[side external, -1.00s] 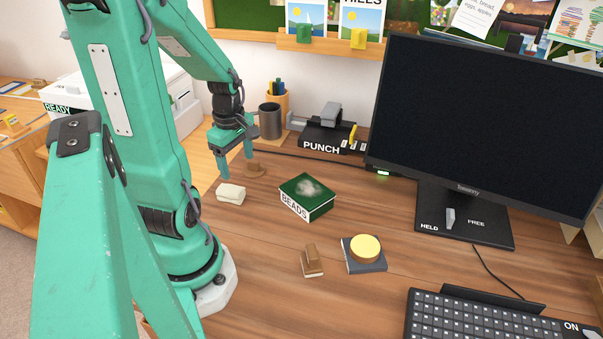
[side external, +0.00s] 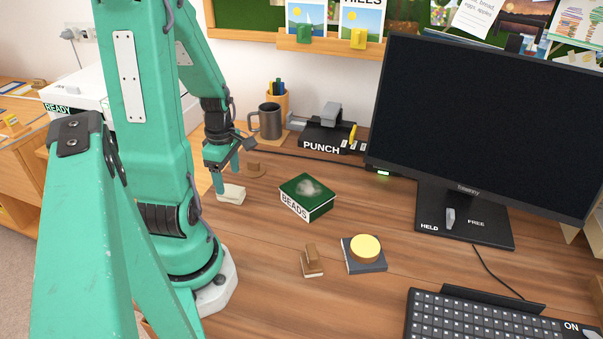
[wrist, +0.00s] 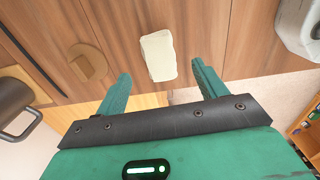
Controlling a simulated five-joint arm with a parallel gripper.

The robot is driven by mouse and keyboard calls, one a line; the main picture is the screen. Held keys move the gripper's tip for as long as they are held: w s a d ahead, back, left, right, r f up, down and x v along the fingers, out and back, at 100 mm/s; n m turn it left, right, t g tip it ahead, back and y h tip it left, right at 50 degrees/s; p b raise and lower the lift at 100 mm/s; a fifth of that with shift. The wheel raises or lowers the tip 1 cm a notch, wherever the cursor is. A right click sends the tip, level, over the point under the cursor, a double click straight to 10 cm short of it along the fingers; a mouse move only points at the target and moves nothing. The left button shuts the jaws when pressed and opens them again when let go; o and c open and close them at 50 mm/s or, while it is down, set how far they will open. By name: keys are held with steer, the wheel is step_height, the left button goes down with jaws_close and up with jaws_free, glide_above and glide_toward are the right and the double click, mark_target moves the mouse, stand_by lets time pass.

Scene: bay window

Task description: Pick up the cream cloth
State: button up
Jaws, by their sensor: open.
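The cream cloth (side external: 232,194) is a small folded pad lying on the wooden desk, left of the green beads box. In the wrist view the cloth (wrist: 158,56) lies just beyond the fingertips, within the width between the two fingers. In the wrist view my gripper (wrist: 157,72) shows both fingers spread apart. One finger hides part of the cloth in the side view. I cannot tell whether the finger touches it.
A small brown wooden piece (side external: 254,169) stands close behind the cloth. The green beads box (side external: 306,196) is to the right. A grey mug (side external: 268,121) and a black punch (side external: 330,136) are behind. Bare desk lies in front of the cloth.

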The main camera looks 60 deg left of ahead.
mark_target(230, 189)
steer(key=shift+f, duration=0.15)
steer(key=shift+f, duration=2.45)
steer(key=c, duration=1.1)
steer(key=shift+o, duration=0.2)
steer(key=shift+w+r, duration=0.1)
steer(key=shift+r, duration=0.1)
steer(key=shift+r, duration=1.4)
steer(key=w+d+r, duration=0.4)
steer(key=d+r, duration=0.3)
steer(key=d, duration=0.3)
steer(key=shift+w+d+r, duration=0.3)
steer(key=shift+w+r, duration=0.1)
